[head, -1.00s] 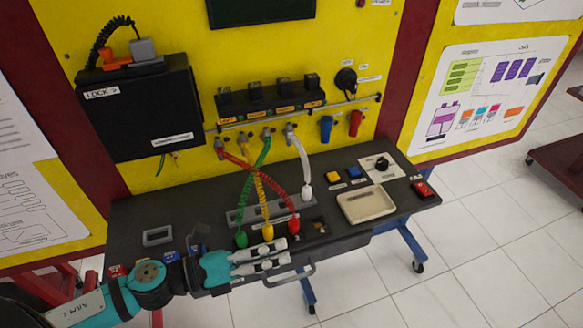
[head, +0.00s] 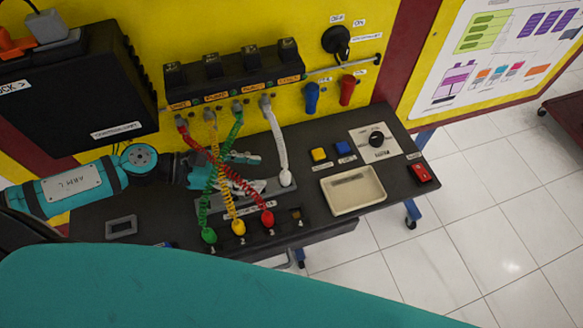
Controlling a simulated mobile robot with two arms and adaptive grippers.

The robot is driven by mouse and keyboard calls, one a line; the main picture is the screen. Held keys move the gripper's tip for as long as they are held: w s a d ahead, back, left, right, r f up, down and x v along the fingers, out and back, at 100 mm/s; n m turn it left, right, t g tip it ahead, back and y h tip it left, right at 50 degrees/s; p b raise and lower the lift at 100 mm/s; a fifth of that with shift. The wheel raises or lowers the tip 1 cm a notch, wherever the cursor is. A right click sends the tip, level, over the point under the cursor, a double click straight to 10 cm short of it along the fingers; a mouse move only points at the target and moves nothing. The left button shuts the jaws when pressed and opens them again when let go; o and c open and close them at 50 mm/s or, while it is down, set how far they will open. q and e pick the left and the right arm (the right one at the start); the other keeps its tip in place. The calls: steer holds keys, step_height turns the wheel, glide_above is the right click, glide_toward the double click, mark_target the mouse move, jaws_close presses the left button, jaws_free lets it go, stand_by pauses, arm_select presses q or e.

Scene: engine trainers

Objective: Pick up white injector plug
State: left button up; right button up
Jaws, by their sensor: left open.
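The white injector plug (head: 285,178) stands at the right end of the grey socket strip (head: 263,198) on the dark bench. Its white coiled cable (head: 277,135) rises to an injector on the yellow panel. My left gripper (head: 258,173) comes in from the left behind the coloured cables. It is open, its fingers pointing right, a short way left of the white plug and apparently not holding it. The crossing cables partly hide the fingers. My right gripper is out of view.
The green plug (head: 208,235), yellow plug (head: 238,228) and red plug (head: 267,218) stand along the front, their cables crossing before my gripper. A beige tray (head: 353,190) and buttons lie right. A large teal part of me covers the bottom.

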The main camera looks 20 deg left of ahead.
mark_target(279, 182)
arm_select(q)
steer(key=shift+w+d, duration=0.2)
steer(key=shift+d, duration=0.25)
steer(key=shift+d+p, duration=0.4)
steer(key=shift+d, duration=0.05)
steer(key=p+x, duration=0.3)
steer(key=x, duration=0.1)
steer(key=shift+w+d, duration=0.15)
steer(key=shift+w, duration=0.05)
steer(key=shift+d+f, duration=0.15)
steer(key=shift+d, duration=0.1)
steer(key=shift+f, duration=0.1)
jaws_close()
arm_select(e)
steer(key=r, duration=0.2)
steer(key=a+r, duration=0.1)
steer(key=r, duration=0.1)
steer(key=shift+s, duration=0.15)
